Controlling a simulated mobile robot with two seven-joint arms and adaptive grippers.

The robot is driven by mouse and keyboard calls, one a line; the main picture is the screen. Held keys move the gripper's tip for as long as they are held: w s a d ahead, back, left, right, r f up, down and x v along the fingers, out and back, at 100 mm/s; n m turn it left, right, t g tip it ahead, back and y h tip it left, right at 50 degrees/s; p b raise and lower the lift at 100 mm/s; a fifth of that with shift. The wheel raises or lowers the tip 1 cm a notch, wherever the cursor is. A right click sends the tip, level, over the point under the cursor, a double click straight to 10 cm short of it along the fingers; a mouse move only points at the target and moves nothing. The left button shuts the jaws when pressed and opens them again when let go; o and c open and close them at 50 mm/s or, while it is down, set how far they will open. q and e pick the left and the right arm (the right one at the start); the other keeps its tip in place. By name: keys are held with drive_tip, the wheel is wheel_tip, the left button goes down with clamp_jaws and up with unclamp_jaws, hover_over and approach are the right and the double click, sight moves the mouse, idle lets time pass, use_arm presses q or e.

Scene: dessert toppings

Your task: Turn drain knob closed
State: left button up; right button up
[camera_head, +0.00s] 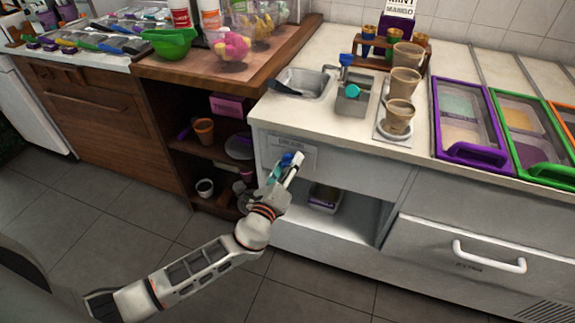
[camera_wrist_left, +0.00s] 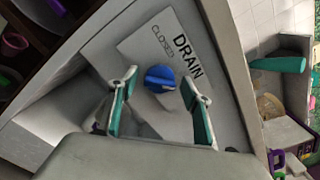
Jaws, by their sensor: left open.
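The drain knob (camera_wrist_left: 160,78) is blue and round, on a pale plate (camera_wrist_left: 140,45) marked "DRAIN" and "CLOSED". In the head view the knob (camera_head: 287,159) shows on the front panel of the white counter. My left gripper (camera_wrist_left: 160,103) is open, its two green-padded fingers to either side of the knob and apart from it in the left wrist view. In the head view the left gripper (camera_head: 284,170) is at the panel and partly covers the plate. The knob's exact turn is hard to tell. My right gripper is not in view.
The white counter (camera_head: 330,135) has an open shelf below the panel, holding a small container (camera_head: 325,197). A sink basin (camera_head: 305,84) and stacked cups (camera_head: 398,117) are on top. Wooden shelves with cups stand at left. The floor in front is clear.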

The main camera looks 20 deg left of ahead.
use_arm(q)
drive_tip(key=c, duration=1.1)
drive_tip(key=shift+c, duration=0.2)
